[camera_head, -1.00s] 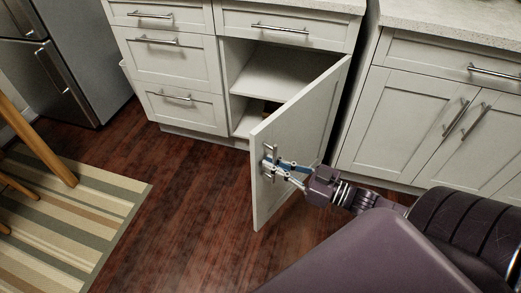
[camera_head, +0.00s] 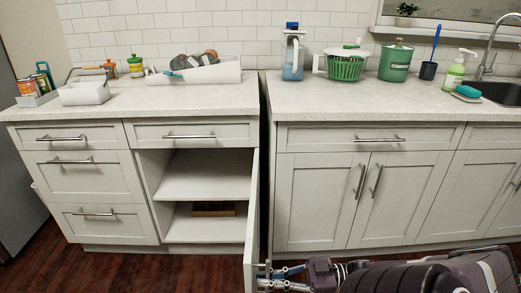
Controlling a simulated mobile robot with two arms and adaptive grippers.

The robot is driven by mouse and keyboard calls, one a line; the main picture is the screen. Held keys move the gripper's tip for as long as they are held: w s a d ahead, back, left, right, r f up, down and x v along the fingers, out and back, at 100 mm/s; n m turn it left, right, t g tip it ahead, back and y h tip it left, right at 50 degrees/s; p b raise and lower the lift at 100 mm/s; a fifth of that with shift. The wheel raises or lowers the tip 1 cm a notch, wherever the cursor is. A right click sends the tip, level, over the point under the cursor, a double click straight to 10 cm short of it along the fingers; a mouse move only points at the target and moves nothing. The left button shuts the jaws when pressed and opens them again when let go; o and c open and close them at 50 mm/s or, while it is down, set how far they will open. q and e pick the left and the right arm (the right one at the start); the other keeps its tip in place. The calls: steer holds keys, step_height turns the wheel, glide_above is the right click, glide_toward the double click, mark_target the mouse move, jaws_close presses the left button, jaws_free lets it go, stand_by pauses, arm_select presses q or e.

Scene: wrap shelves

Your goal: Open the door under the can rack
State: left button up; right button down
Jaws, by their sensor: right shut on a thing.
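The white cabinet door (camera_head: 251,220) stands open at the right side of its cabinet, seen nearly edge-on and jutting toward me. The cabinet's inside shows a bare white shelf (camera_head: 207,176). A white rack (camera_head: 196,74) with several round-ended items, perhaps cans, sits on the counter above. My right gripper (camera_head: 268,279) is at the bottom of the view, shut on the door's handle (camera_head: 264,270) on the door's outer side. The door's lower end is cut off by the frame. My left gripper is not in view.
A brown item (camera_head: 213,209) lies inside on the lower level. Closed drawers (camera_head: 82,180) are to the left. A closed double-door cabinet (camera_head: 318,200) stands to the right across a narrow dark gap. The counter (camera_head: 130,98) holds bottles and containers.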

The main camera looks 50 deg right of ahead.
steer(key=c, duration=2)
jaws_free()
steer(key=shift+c, duration=0.2)
steer(key=v, duration=1.2)
steer(key=shift+f, duration=0.1)
